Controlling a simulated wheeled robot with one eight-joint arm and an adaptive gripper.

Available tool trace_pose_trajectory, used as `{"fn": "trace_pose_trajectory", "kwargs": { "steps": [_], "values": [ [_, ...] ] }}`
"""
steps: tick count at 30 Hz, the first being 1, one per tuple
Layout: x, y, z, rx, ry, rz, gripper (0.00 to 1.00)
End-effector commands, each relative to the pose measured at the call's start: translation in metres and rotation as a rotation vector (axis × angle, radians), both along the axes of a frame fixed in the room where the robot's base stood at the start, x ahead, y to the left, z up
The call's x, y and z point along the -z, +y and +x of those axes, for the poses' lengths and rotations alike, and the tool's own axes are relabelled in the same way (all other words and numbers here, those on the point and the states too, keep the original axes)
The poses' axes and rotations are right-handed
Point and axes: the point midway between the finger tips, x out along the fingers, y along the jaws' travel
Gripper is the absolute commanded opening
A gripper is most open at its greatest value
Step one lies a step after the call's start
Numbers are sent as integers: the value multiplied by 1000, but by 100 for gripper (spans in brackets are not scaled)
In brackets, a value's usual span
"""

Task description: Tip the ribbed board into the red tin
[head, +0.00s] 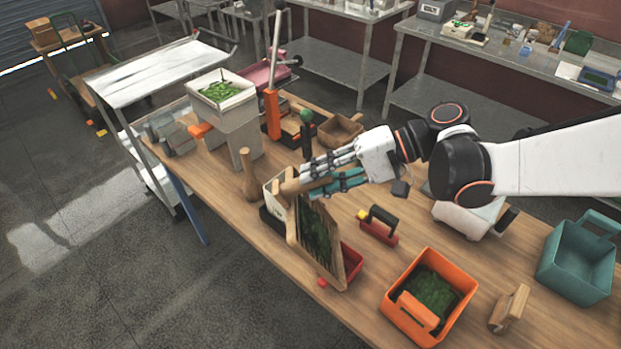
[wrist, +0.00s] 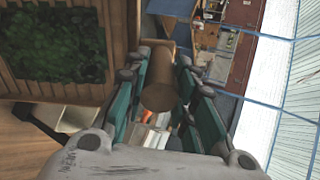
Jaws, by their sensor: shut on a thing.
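The ribbed board (head: 345,269) is wooden, with a raised rim and a patch of green bits on its face. It is tilted steeply, with the green bits still against it. My gripper (head: 312,180) is shut on its round wooden handle at the upper end. In the wrist view the handle (wrist: 160,96) lies between the teal finger pads, and the board (wrist: 62,89) shows at upper left.
An orange bin (head: 462,308) with green bits stands right of the board. A wooden pestle-like piece (head: 249,176) stands to the left.

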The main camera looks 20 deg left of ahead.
Motion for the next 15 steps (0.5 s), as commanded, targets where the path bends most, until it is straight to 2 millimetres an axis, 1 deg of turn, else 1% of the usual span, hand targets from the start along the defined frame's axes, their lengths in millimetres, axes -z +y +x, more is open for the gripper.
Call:
{"fn": "trace_pose_trajectory", "kwargs": {
  "steps": [15],
  "values": [
    [-4, -34, 15, 2, 45, 111, 0]
  ]
}}
